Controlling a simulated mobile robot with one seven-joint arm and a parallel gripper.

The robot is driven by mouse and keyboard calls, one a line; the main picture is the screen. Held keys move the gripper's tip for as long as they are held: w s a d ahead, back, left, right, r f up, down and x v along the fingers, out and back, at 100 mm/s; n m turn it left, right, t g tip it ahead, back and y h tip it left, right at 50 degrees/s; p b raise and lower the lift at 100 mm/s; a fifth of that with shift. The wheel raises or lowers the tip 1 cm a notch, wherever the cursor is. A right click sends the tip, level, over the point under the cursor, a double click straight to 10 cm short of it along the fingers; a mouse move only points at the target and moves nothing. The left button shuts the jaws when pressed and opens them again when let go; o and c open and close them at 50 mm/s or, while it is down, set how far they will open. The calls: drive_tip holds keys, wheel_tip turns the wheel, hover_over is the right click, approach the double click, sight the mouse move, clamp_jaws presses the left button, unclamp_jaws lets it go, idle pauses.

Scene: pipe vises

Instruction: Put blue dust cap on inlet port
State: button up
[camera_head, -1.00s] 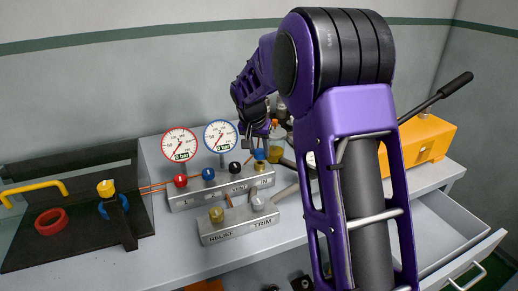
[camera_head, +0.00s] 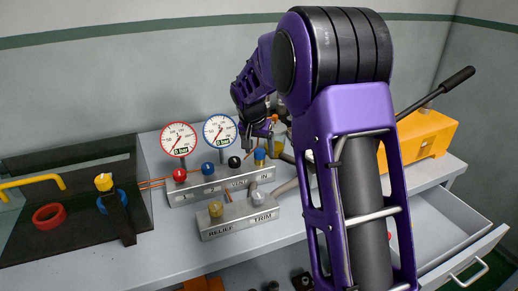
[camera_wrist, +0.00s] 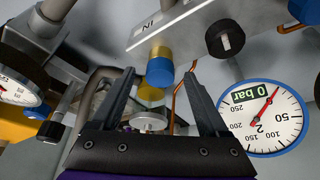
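The blue dust cap (camera_head: 260,153) sits on the brass inlet port (camera_wrist: 160,52) beside the IN label of the grey manifold block (camera_head: 190,193). It also shows in the wrist view (camera_wrist: 160,74), covering the port's outer end. My gripper (camera_wrist: 161,70) is open, its two dark fingers spread to either side of the cap in the picture. A gap shows between each finger and the cap; depth is hard to judge. In the head view my gripper (camera_head: 264,128) is just above the cap, partly hidden by my arm.
Red (camera_head: 180,175), blue (camera_head: 208,169) and black (camera_head: 234,162) knobs stand beside the port. Two gauges (camera_head: 179,138) (camera_head: 220,131) rise behind. A relief/trim block (camera_head: 236,222) lies in front. An orange box (camera_head: 430,137) and open drawer (camera_head: 455,240) are at right; a dark mat (camera_head: 70,245) is at left.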

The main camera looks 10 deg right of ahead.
drive_tip(key=p+v, duration=0.2)
drive_tip(key=v, duration=1.5)
drive_tip(key=shift+r, duration=0.2)
drive_tip(key=shift+s+a, duration=0.1)
